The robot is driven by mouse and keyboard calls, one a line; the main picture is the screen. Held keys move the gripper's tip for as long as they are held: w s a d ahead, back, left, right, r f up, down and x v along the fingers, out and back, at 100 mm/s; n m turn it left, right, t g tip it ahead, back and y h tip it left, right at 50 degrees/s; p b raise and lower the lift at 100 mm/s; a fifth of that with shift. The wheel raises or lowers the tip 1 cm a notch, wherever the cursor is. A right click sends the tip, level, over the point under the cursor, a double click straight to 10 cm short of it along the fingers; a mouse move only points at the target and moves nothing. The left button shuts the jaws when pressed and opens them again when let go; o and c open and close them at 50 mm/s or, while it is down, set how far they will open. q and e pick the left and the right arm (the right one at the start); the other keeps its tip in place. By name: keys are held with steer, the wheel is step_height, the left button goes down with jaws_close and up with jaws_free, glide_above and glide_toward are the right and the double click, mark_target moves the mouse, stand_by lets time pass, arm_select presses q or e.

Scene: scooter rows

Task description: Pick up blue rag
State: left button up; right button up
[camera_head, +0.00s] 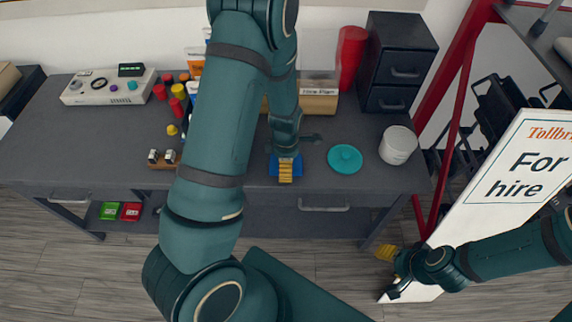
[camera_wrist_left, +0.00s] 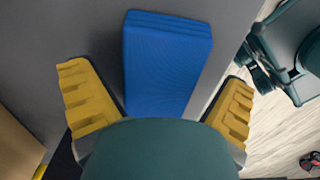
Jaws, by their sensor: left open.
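The blue rag (camera_head: 272,169) is a folded, flat rectangle on the grey workbench, near its front edge. In the left wrist view the rag (camera_wrist_left: 166,60) lies between and ahead of the yellow finger pads. My left gripper (camera_head: 286,172) is open above the rag, one yellow pad covering part of it in the head view. Its two fingers (camera_wrist_left: 160,105) stand wide apart on either side of the rag in the wrist view. The near end of the rag is hidden by the gripper's palm. My right gripper (camera_head: 385,254) is low, in front of the bench's right end; its opening is unclear.
A teal round lid (camera_head: 345,159) and a white bucket (camera_head: 397,145) stand right of the rag. A dark drawer unit (camera_head: 398,62) and a red cylinder (camera_head: 351,57) are behind. A "For hire" board (camera_head: 500,190) leans at the right. Small red pots (camera_head: 177,107) are left.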

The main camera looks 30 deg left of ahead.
arm_select(q)
steer(key=shift+r, duration=0.1)
steer(key=shift+c, duration=0.3)
steer(key=c, duration=1)
steer(key=shift+c, duration=0.2)
step_height(320, 180, up, 10)
steer(key=p, duration=0.3)
steer(key=o, duration=0.5)
steer(key=shift+c, duration=0.2)
steer(key=c, duration=0.5)
